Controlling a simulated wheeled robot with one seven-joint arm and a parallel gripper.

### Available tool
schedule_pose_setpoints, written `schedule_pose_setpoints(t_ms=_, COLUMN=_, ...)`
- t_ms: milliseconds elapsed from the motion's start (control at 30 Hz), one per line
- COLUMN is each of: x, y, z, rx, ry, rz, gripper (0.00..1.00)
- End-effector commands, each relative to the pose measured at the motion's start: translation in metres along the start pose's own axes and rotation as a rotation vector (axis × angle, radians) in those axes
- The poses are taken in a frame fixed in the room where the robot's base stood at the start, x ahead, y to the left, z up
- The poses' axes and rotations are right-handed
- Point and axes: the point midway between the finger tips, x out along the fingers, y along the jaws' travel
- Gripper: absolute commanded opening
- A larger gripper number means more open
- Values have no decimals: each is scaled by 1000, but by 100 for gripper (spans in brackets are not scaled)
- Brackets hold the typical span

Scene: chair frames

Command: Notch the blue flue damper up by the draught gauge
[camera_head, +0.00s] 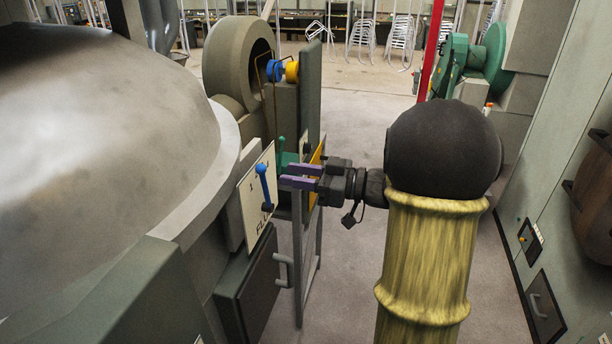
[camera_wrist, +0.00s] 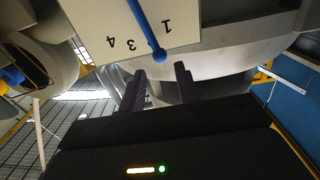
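The blue flue damper lever (camera_head: 263,184) stands on a cream plate (camera_head: 252,212) on the side of the big vessel. Its ball knob is at the top, and lettering, partly legible, is below. In the wrist view, the lever (camera_wrist: 147,27) crosses the numbered plate (camera_wrist: 95,25) between the 3 and the 1. My gripper (camera_head: 286,174) is open, its purple fingers pointing left at the knob. In the wrist view, the knob lies between and just beyond the fingertips (camera_wrist: 160,69); I cannot tell whether they touch. I cannot identify the draught gauge for certain.
A green handle (camera_head: 282,146) stands just behind the plate. Blue (camera_head: 274,70) and yellow (camera_head: 292,71) round parts sit farther back. A grey door with a handle (camera_head: 284,270) is below. Open floor lies behind my arm; a wall cabinet (camera_head: 560,200) stands at right.

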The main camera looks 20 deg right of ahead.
Motion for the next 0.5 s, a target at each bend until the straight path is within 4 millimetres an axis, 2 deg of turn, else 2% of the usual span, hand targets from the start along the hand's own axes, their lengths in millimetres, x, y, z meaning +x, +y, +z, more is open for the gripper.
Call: schedule_pose_setpoints(t_ms=500, x=64, y=0, z=0, rx=0, ry=0, rz=-2, gripper=33)
